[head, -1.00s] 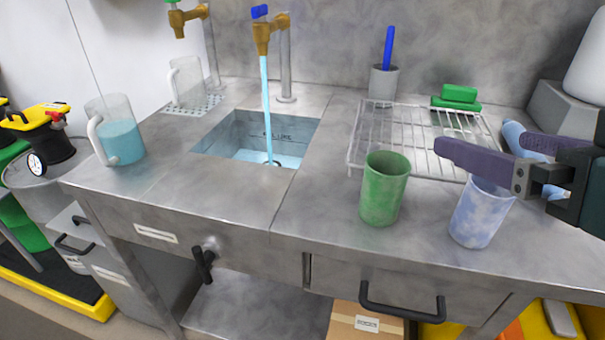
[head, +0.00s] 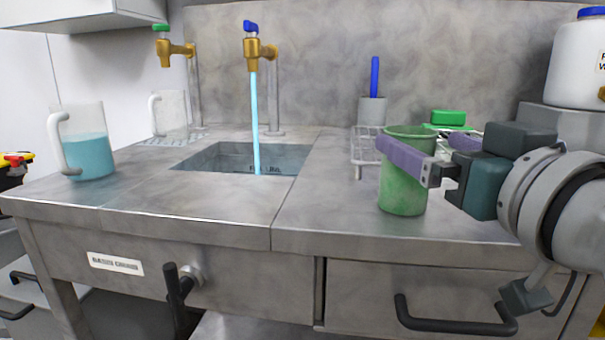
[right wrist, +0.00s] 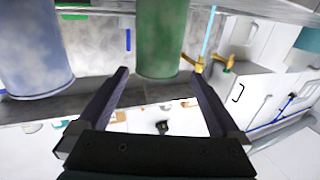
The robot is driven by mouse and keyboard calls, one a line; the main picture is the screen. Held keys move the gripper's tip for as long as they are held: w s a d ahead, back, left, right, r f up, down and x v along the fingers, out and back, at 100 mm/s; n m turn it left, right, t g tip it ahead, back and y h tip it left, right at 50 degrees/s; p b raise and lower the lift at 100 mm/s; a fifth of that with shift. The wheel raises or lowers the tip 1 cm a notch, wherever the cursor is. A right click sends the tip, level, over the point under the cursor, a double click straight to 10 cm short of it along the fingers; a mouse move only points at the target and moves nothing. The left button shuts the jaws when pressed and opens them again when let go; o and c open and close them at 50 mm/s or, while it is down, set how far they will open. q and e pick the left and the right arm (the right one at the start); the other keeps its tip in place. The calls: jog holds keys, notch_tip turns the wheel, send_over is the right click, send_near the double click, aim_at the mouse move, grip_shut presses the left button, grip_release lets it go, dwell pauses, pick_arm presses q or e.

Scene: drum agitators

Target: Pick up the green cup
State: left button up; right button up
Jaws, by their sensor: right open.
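The green cup (head: 403,195) stands upright on the metal counter, right of the sink. My right gripper (head: 412,150) is open and level with the cup's upper part, its near finger crossing in front of the cup. In the right wrist view the green cup (right wrist: 160,38) appears upside down, in the gap between the open fingertips (right wrist: 160,73). How deep it sits between them is hard to tell, and I see no clear contact. My left gripper is not in view.
A wire rack (head: 365,150) and a brush holder (head: 372,110) are behind. The sink (head: 240,158), with running water, and a jug (head: 85,150) are left. The counter front is clear.

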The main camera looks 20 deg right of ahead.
aim_at(399, 131)
jog(key=shift+b+x, duration=0.4)
jog(key=shift+x, duration=2.4)
jog(key=shift+s+d, duration=0.1)
jog(key=shift+d, duration=0.05)
grip_shut()
